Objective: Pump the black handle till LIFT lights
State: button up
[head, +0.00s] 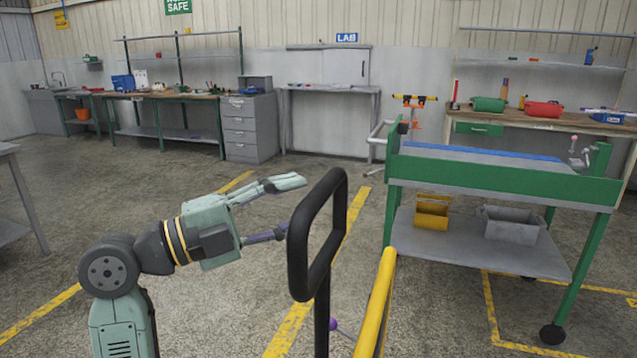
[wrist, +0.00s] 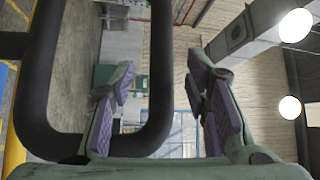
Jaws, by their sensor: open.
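The black handle (head: 298,262) is an upright closed loop in the middle foreground of the head view. It fills the left half of the wrist view (wrist: 159,75). My gripper (head: 292,207) reaches in from the left with its fingers spread, level with the loop. The lower finger's tip meets the loop's left side in the picture; I cannot tell whether they touch. In the wrist view, one loop bar shows between the purple finger pads of my gripper (wrist: 163,72), with nothing clamped. No LIFT light is visible.
A yellow bar (head: 376,300) runs beside the handle, with a small purple knob (head: 333,324) below. A green-framed cart (head: 500,178) with a yellow bin (head: 432,213) and grey bin (head: 510,226) stands at right. Benches line the back wall. The floor on the left is mostly clear.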

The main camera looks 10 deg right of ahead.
aim_at(321, 193)
jog(key=shift+p+x, duration=0.6)
jog(key=shift+x, duration=2.15)
jog(key=shift+c, duration=0.5)
grip_shut()
